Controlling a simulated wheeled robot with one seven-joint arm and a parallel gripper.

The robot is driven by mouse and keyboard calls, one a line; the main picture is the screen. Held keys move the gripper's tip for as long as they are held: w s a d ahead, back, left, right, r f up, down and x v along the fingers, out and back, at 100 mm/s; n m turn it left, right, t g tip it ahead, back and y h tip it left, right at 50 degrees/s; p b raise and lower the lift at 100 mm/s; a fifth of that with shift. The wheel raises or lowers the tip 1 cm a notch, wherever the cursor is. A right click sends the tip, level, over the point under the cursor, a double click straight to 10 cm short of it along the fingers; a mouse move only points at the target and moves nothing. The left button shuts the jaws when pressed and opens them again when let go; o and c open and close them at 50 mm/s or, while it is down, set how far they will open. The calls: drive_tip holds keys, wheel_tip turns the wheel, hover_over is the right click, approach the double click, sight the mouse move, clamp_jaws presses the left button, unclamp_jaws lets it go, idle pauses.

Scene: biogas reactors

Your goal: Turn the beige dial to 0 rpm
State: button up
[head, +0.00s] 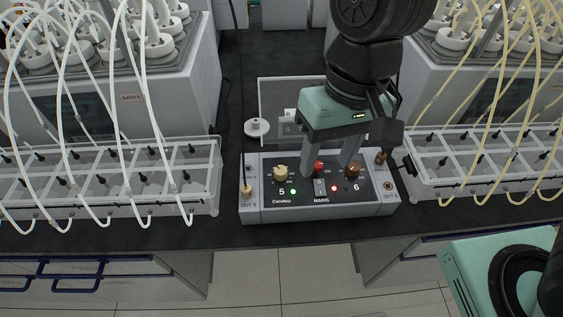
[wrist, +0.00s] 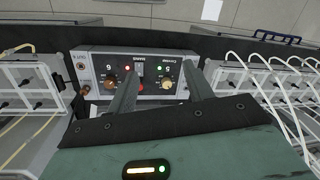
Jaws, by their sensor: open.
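The beige dial (head: 281,171) sits on the left half of the control box (head: 320,208), above the number 5 and a green light. The wrist view shows the box upside down, with the beige dial (wrist: 167,84) between the two fingers in the picture, nearer the right one. The dial's pointer is too small to read. My gripper (head: 329,166) is open and empty. In the head view its fingers come down over the middle and right of the box, to the right of the beige dial. I cannot tell how high the tips are.
A red switch (head: 319,166) and a brown dial (head: 352,171) are on the same panel, partly behind my fingers. A white round part (head: 257,127) is behind the box.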

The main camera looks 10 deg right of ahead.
sight(281, 170)
drive_tip(key=w+a+f+m+t+h+p, duration=0.1)
drive_tip(key=w+a+m+p, duration=0.1)
drive_tip(key=w+a+m, duration=0.3)
drive_tip(key=w+f+m+p, duration=0.1)
drive_tip(key=w+m, duration=0.2)
drive_tip(key=w, duration=0.4)
drive_tip(key=f, duration=0.5)
drive_tip(key=f+p, duration=0.1)
drive_tip(key=f, duration=0.5)
drive_tip(key=f+p, duration=0.1)
drive_tip(key=f, duration=0.5)
drive_tip(key=shift+w+a, duration=0.35)
drive_tip(key=shift+a, duration=0.05)
drive_tip(key=c, duration=1)
drive_tip(key=shift+o, duration=0.2)
